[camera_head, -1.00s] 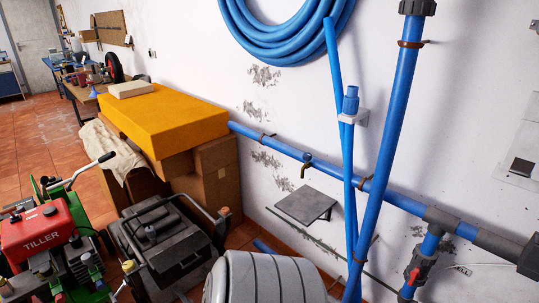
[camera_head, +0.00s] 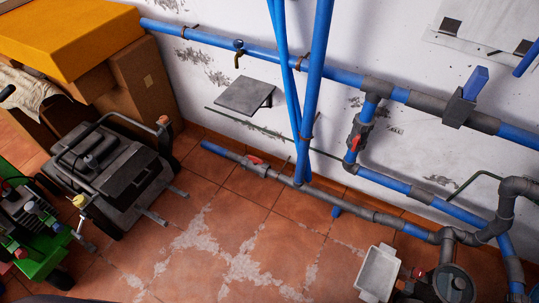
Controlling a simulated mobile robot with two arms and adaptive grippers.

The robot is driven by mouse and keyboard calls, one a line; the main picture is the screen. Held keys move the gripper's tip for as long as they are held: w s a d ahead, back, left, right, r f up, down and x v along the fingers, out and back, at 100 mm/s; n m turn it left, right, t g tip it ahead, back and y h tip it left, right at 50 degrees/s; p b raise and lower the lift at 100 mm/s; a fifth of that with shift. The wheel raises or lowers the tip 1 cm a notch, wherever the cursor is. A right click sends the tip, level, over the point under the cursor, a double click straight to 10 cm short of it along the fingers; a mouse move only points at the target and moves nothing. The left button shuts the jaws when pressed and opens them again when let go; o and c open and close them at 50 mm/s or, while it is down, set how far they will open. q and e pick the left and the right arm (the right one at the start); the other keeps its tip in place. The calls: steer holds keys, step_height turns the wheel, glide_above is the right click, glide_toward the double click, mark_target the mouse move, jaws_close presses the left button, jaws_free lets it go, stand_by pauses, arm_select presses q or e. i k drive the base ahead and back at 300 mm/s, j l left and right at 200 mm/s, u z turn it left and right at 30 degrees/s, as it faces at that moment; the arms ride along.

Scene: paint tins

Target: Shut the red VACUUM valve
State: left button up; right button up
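Two red-handled valves show in the head view, and I can read no VACUUM label on either. One red valve handle (camera_head: 356,142) is on the short upright pipe below the main blue wall pipe, right of centre. Another red valve handle (camera_head: 254,160) is on the low pipe along the foot of the wall, left of centre. Whether each is open or shut is too small to tell surely. Neither of my grippers is in view.
A valve with a blue handle (camera_head: 476,82) is on the main pipe at right. Upright blue pipes (camera_head: 309,95) stand before the wall. A pump (camera_head: 452,284) and white basin (camera_head: 377,273) are at lower right. Machines (camera_head: 110,175) stand left. The middle floor (camera_head: 225,235) is clear.

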mark_target(255, 160)
steer(key=u, duration=0.2)
steer(key=i+j+z, duration=0.25)
steer(key=i+j, duration=0.45)
